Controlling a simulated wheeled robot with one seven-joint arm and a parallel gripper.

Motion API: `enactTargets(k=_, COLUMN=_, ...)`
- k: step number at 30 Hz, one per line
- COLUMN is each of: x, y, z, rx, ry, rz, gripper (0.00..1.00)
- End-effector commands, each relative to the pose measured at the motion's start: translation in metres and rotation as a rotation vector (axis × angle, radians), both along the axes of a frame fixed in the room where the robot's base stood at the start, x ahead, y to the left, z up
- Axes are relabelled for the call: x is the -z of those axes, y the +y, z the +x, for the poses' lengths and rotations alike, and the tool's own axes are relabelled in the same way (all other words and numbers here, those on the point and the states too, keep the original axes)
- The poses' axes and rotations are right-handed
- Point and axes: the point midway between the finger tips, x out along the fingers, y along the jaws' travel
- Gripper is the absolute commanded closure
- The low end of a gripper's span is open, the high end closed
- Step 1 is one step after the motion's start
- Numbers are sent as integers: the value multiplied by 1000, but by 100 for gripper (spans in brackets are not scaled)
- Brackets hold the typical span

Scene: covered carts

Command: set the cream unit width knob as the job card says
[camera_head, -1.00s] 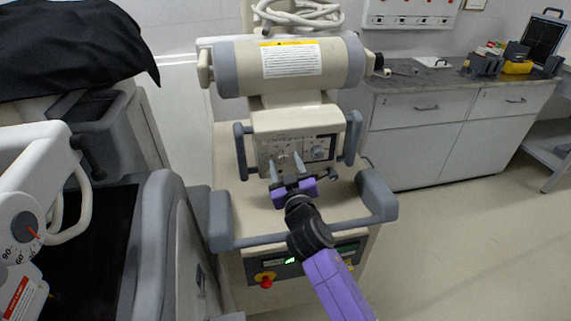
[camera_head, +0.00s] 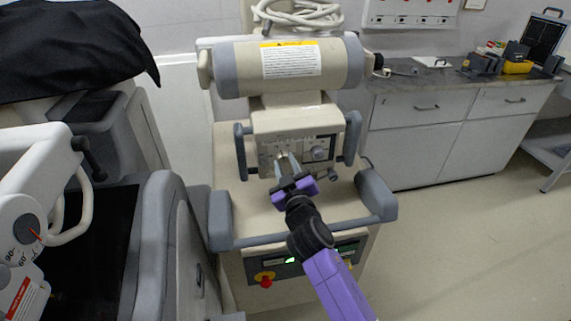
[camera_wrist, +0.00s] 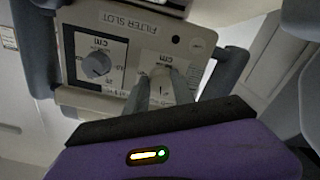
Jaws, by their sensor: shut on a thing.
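The cream unit (camera_head: 285,118) stands in the middle of the head view, with a control panel on its front. My purple gripper (camera_head: 284,160) is shut on the panel's left knob, as seen in the head view. In the wrist view my grey fingers (camera_wrist: 160,92) close from both sides on that pale knob (camera_wrist: 160,71), which they mostly hide. A second grey knob (camera_wrist: 97,65) with a dial scale is untouched; it also shows at the right of the panel (camera_head: 318,153). Both dials carry "cm" marks. The pointer and width lettering cannot be read.
Grey handles (camera_head: 353,138) flank the panel, and a grey bumper rail (camera_head: 374,196) runs around the unit's front. A red button (camera_head: 266,283) is below. A white unit with a dial (camera_head: 28,228) stands at left. A white sheet (camera_head: 432,61), its text unreadable, lies on the counter.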

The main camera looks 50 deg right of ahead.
Motion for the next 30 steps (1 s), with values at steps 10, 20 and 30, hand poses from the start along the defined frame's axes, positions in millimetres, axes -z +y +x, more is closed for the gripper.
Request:
enactTargets(k=10, x=-1, y=0, z=-1, rx=0, ry=120, rz=-175, gripper=100)
enactTargets(k=20, x=0, y=-1, z=-1, rx=0, ry=167, rz=-245, gripper=100)
enactTargets(k=30, x=0, y=-1, z=-1, rx=0, ry=169, rz=-248, gripper=100)
